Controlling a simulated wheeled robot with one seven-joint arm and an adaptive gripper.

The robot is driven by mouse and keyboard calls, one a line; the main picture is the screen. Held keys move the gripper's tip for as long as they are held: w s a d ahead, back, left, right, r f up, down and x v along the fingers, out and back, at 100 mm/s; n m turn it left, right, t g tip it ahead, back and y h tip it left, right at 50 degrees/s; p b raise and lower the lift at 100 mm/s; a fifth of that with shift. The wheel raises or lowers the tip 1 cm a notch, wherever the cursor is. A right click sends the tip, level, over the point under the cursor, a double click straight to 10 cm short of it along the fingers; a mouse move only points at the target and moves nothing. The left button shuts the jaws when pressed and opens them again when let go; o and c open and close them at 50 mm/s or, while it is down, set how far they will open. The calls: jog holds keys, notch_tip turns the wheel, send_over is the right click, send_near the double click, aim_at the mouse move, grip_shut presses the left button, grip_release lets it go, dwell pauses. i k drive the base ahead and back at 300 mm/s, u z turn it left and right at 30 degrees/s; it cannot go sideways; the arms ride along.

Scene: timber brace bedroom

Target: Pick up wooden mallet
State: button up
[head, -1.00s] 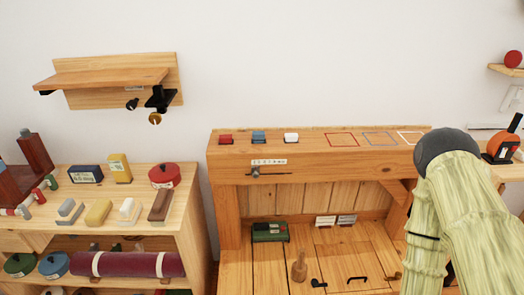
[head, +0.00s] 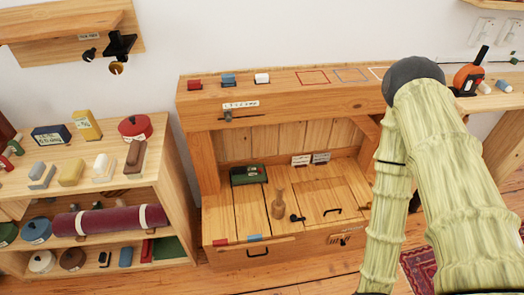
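The wooden mallet (head: 279,203) stands upright on the lower deck of the timber bench in the head view, with its thick head down and its handle up. It is light brown, close in colour to the deck boards. A small black fitting lies just to its right, and a green box (head: 248,174) is behind it to the left. My arm, in a pale green ribbed covering with a dark joint, fills the right side of the view. My gripper is out of the frame.
The timber bench (head: 290,103) has an upper ledge above the mallet, with coloured blocks on it. A loaded shelf unit (head: 180,215) stands to the left. Black handles (head: 258,253) sit on the bench front and deck. Wooden floor shows in front.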

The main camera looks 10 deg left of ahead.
aim_at(278, 205)
jog(key=z, duration=1.7)
jog(key=k, duration=1.4)
jog(key=u, duration=1.95)
jog(key=i, duration=0.5)
jog(key=u, duration=0.1)
